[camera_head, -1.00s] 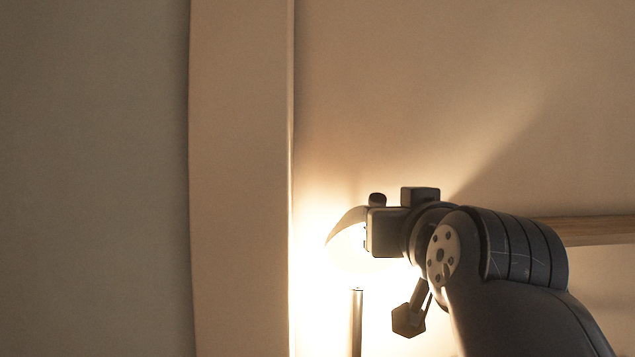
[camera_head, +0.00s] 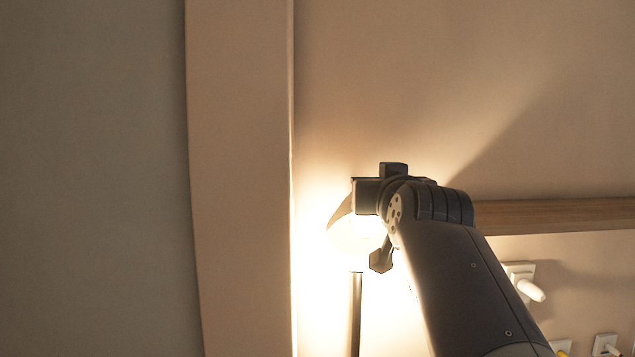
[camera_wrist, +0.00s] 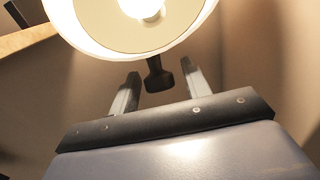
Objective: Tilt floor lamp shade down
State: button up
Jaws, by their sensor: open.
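The lit floor lamp shade (camera_head: 343,232) glows in the head view, partly hidden behind my arm. Its thin pole (camera_head: 355,310) stands below. In the wrist view the shade (camera_wrist: 85,32) fills the top, its open side and bright bulb showing. A dark knob-like piece (camera_wrist: 157,76) sticks out below the shade's rim. My gripper (camera_wrist: 160,70) is open, with one finger on each side of this piece; I cannot tell whether either touches it. In the head view my gripper (camera_head: 362,195) is at the shade's upper right, its fingertips not clearly visible.
A pale vertical panel (camera_head: 240,180) stands left of the lamp. A wooden rail or shelf edge (camera_head: 555,215) runs along the wall at right. White wall fittings (camera_head: 520,278) sit below it. The wall above the lamp is bare.

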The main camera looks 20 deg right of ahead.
grip_shut()
dwell(0.5)
